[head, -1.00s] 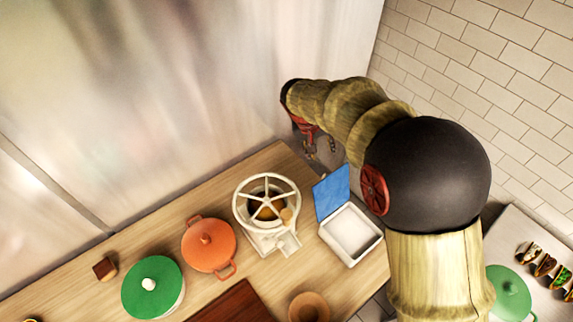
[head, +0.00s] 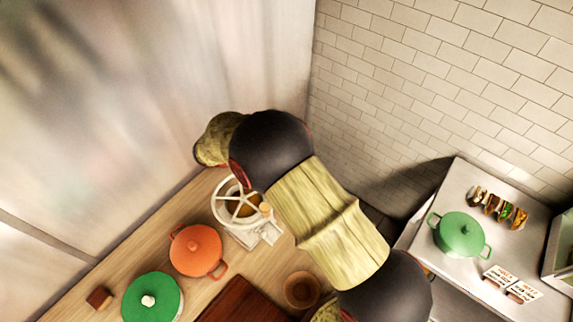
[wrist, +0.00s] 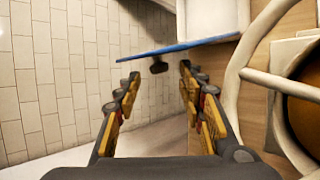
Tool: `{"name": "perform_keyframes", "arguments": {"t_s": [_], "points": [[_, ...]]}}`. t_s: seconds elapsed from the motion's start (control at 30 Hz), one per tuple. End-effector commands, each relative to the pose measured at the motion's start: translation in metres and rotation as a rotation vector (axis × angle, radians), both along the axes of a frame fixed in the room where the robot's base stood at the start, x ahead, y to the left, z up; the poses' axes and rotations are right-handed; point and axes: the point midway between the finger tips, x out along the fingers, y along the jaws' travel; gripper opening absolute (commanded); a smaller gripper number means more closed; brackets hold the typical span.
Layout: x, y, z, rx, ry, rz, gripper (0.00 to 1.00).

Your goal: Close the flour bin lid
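In the wrist view the flour bin (wrist: 212,18) is a white box at the top. Its blue lid (wrist: 205,42) stands open and shows nearly edge-on as a thin panel. A small dark knob (wrist: 158,67) sticks out from the lid's near face. My gripper (wrist: 160,80) is open and empty, its fingers spread on either side of the knob in the picture. I cannot tell whether a fingertip touches the lid. In the head view my arm hides the bin, the lid and the gripper.
A white spoked-wheel device (head: 240,203) stands close beside the bin and fills the right of the wrist view (wrist: 255,75). An orange pot (head: 196,250), a green-lidded pot (head: 152,297) and a brown bowl (head: 301,290) share the wooden counter. A tiled wall (wrist: 60,75) is at left in the wrist view.

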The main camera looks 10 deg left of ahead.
Motion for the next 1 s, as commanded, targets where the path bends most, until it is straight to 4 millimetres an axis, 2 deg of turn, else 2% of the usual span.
{"name": "perform_keyframes", "arguments": {"t_s": [0.23, 0.57, 1.0], "points": [[0.011, -0.019, -0.018, 0.001, 0.0, -0.002, 0.4], [0.013, -0.022, -0.02, 0.001, -0.001, -0.002, 0.4], [0.012, -0.021, -0.02, 0.001, -0.001, -0.002, 0.16]]}}
